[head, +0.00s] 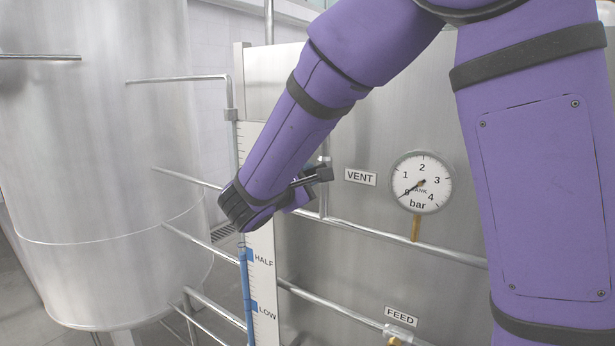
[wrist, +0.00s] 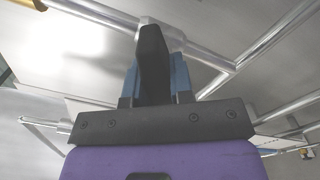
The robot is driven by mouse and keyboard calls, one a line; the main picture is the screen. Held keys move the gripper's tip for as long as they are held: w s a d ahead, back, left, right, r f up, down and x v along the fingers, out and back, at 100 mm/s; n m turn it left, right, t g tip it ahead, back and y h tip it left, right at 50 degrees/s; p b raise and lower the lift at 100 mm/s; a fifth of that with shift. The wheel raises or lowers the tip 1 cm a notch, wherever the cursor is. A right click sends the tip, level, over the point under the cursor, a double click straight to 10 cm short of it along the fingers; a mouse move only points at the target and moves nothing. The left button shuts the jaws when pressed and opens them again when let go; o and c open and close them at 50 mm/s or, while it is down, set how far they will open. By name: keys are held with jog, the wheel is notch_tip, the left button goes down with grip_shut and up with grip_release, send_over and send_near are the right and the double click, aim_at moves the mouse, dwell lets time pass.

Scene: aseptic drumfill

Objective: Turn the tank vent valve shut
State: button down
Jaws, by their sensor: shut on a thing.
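The tank vent valve is mostly hidden in the head view, behind my gripper (head: 318,177), just left of the VENT label (head: 360,177). My gripper reaches in from the upper right and is shut at the valve on the upright vent pipe (head: 323,204). A metal pipe fitting (wrist: 172,36) shows just beyond the fingertip.
A round bar gauge (head: 422,182) right of the label has its needle near 0. A level scale (head: 262,270) marked HALF and LOW stands below my gripper. Pipes (head: 400,243) cross the tank front. A FEED label (head: 401,315) is lower right. A large steel vessel (head: 100,170) stands left.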

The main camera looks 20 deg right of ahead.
jog(key=m, duration=0.7)
jog(key=shift+f, duration=0.1)
dwell(0.5)
jog(key=c, duration=1)
grip_release()
jog(key=v, duration=1.1)
jog(key=shift+d, duration=0.1)
